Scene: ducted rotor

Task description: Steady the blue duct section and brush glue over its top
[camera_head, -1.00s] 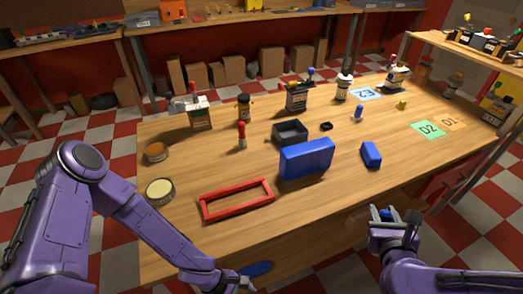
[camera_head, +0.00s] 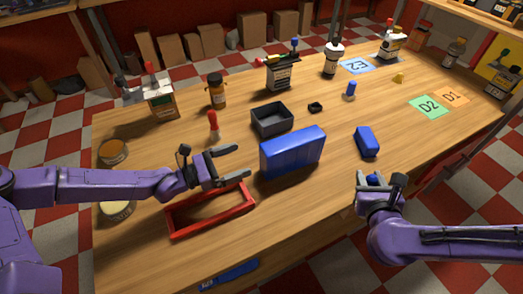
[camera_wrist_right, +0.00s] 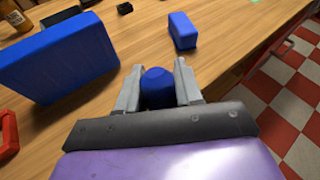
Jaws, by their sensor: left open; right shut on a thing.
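The large blue block (camera_head: 290,154), which I take as the blue duct section, stands on edge on the wooden table; it also shows in the right wrist view (camera_wrist_right: 62,58). My left gripper (camera_head: 232,163) is open and empty, left of the block and over the red frame (camera_head: 182,225), apart from the block. My right gripper (camera_head: 370,182) is at the table's front edge, right of the block and apart from it. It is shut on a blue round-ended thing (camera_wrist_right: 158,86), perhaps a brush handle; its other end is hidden. I see no bristles.
A small blue block (camera_head: 366,142) lies right of the large one. A dark open tray (camera_head: 272,121) is just behind it, and a red-topped tool (camera_head: 213,124) stands left of that. Bottles and round tins are at the back and left.

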